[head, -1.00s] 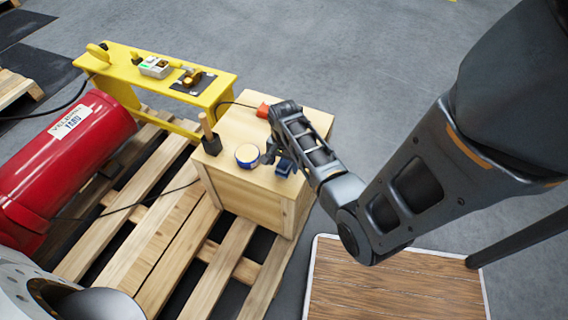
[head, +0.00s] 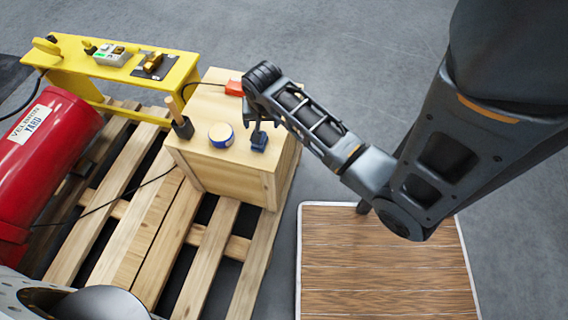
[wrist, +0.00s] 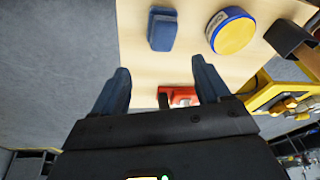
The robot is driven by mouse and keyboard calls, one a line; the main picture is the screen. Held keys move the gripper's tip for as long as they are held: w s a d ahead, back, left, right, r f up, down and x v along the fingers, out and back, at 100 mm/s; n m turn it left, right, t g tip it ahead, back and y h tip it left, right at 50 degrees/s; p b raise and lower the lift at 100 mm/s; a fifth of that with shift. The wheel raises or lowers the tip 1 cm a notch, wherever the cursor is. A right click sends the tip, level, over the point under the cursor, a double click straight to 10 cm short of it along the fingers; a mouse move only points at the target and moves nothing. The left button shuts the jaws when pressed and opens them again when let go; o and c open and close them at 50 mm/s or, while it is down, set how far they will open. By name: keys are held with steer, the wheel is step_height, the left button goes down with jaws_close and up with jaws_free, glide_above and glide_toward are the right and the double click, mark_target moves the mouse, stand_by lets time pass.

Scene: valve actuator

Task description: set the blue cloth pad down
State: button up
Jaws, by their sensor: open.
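The blue cloth pad (head: 259,141) lies on top of the wooden crate (head: 225,178), near its front right edge. In the wrist view the pad (wrist: 163,29) rests on the crate top, clear of the fingers. My gripper (head: 256,125) hangs above the pad in the head view. In the wrist view my gripper (wrist: 160,80) has its two fingers spread wide with nothing held between them. Whether a fingertip touches the pad is hard to tell in the head view, but the wrist view shows a gap.
A round blue-and-yellow tin (head: 221,134) stands left of the pad. A wooden-handled tool in a dark holder (head: 182,127) and an orange-red object (head: 235,88) share the crate top. A yellow stand (head: 128,64) and red cylinder (head: 45,160) are to the left.

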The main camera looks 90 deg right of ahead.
steer(key=s+a+r+n+t+h, duration=0.1)
steer(key=a+r+n+t, duration=0.3)
steer(key=a+n, duration=0.3)
steer(key=s+a+r+n+t, duration=0.2)
steer(key=a+r+n+t, duration=0.15)
steer(key=a, duration=0.55)
steer(key=s+a+r+n+t+y, duration=0.2)
steer(key=a+r+n+t, duration=0.1)
steer(key=a+r, duration=0.4)
steer(key=s+a+r+n+t+y, duration=0.2)
steer(key=s+a+r+n+t, duration=0.1)
steer(key=a+r, duration=0.4)
step_height(320, 180, up, 4)
steer(key=shift+s+a+f, duration=0.15)
steer(key=shift+a, duration=0.05)
